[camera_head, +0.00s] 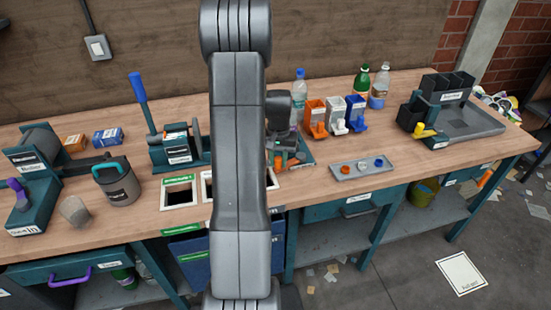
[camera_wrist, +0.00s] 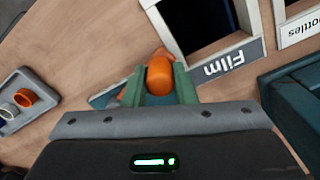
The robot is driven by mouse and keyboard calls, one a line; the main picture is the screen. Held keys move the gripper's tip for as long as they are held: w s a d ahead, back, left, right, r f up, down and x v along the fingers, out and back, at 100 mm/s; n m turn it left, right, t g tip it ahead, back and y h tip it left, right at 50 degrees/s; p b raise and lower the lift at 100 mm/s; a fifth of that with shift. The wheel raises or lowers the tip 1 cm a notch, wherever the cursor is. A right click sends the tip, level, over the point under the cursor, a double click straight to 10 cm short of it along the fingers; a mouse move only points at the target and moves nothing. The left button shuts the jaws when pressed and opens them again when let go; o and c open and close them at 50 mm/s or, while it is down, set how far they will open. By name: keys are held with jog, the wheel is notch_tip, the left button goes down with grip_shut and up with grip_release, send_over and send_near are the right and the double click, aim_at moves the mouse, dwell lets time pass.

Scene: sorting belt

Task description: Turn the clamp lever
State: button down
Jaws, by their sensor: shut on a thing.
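The clamp lever shows as a rounded orange handle (camera_wrist: 160,77) in the wrist view. My gripper (camera_wrist: 161,88) has its two green fingers on either side of the handle and is shut on it. A small part of a teal base (camera_wrist: 104,98) shows beside the fingers; most of the clamp is hidden under my gripper. In the head view, my arm crosses the middle, and my gripper is partly hidden behind it. A bit of orange (camera_head: 277,163) shows there beside the teal base (camera_head: 303,158).
Framed bench openings lie close by, one labelled "Film" (camera_wrist: 222,68). A grey tray (camera_head: 345,174) with coloured rings stands to the right, in front of orange, white and blue dispensers (camera_head: 337,116). A blue-handled press (camera_head: 155,151) stands left. Bottles (camera_head: 361,85) stand behind.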

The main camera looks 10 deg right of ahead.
jog(key=s+d+n+b, duration=0.1)
jog(key=s+n, duration=0.1)
jog(key=shift+d+n, duration=0.15)
jog(key=shift+n, duration=0.25)
jog(key=s+n, duration=0.1)
jog(key=d+n, duration=0.1)
jog(key=shift+s+d+n+b, duration=0.25)
jog(key=shift+s+n+b, duration=0.05)
jog(key=shift+s+n, duration=0.1)
jog(key=shift+s+d+n, duration=0.5)
jog(key=shift+d+n, duration=0.3)
jog(key=shift+n, duration=0.3)
jog(key=shift+s+d+n+b, duration=0.2)
jog(key=shift+d+n, duration=0.2)
jog(key=shift+n, duration=0.15)
jog(key=shift+s+d+n+b, duration=0.1)
jog(key=shift+d+n+b, duration=0.05)
jog(key=shift+d+n, duration=0.35)
jog(key=c, duration=1.2)
grip_release()
jog(key=shift+o, duration=0.2)
jog(key=shift+r, duration=0.15)
notch_tip(320, 180, up, 14)
jog(key=shift+f, duration=0.2)
